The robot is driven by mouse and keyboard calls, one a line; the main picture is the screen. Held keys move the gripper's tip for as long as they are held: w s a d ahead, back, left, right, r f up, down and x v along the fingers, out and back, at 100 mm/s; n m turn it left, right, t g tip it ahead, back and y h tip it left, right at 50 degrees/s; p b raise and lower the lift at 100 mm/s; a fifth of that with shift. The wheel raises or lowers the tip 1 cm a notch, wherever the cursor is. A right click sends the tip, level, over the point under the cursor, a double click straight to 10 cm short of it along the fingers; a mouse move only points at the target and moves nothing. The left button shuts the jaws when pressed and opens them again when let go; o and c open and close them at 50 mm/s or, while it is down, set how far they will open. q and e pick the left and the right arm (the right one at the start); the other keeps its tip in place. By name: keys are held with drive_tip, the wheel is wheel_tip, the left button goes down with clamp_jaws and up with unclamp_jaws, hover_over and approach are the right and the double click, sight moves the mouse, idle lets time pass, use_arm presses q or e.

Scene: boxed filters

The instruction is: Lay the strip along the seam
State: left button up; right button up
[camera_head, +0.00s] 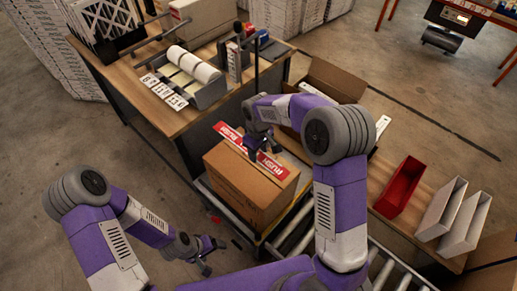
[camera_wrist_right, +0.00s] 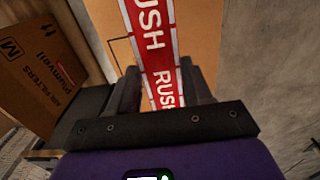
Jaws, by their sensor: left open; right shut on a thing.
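The strip (camera_head: 272,166) is red and white with RUSH printed on it. It runs diagonally over the top of a closed brown carton (camera_head: 245,190). My right gripper (camera_head: 262,143) is over the carton and shut on the strip. In the right wrist view the strip (camera_wrist_right: 155,45) passes between the fingers (camera_wrist_right: 160,90), with brown cardboard (camera_wrist_right: 205,35) behind it. I cannot tell whether the strip touches the carton top. The seam is not clearly visible. My left gripper (camera_head: 205,257) is open and empty, low to the left of the carton.
A wooden bench (camera_head: 150,118) with a label roll dispenser (camera_head: 190,75) is behind left. An open carton (camera_head: 335,82) is behind right. A red bin (camera_head: 400,187) and white bins (camera_head: 440,207) stand right. A printed filter carton (camera_wrist_right: 40,65) shows in the wrist view.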

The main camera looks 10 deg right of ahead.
drive_tip(key=shift+s+d, duration=0.1)
drive_tip(key=shift+s, duration=0.05)
drive_tip(key=shift+f+b, duration=2.2)
drive_tip(key=shift+f, duration=1.05)
drive_tip(key=o, duration=0.9)
drive_tip(key=shift+r, duration=0.1)
drive_tip(key=shift+r+p, duration=3.4)
drive_tip(key=shift+r, duration=1.1)
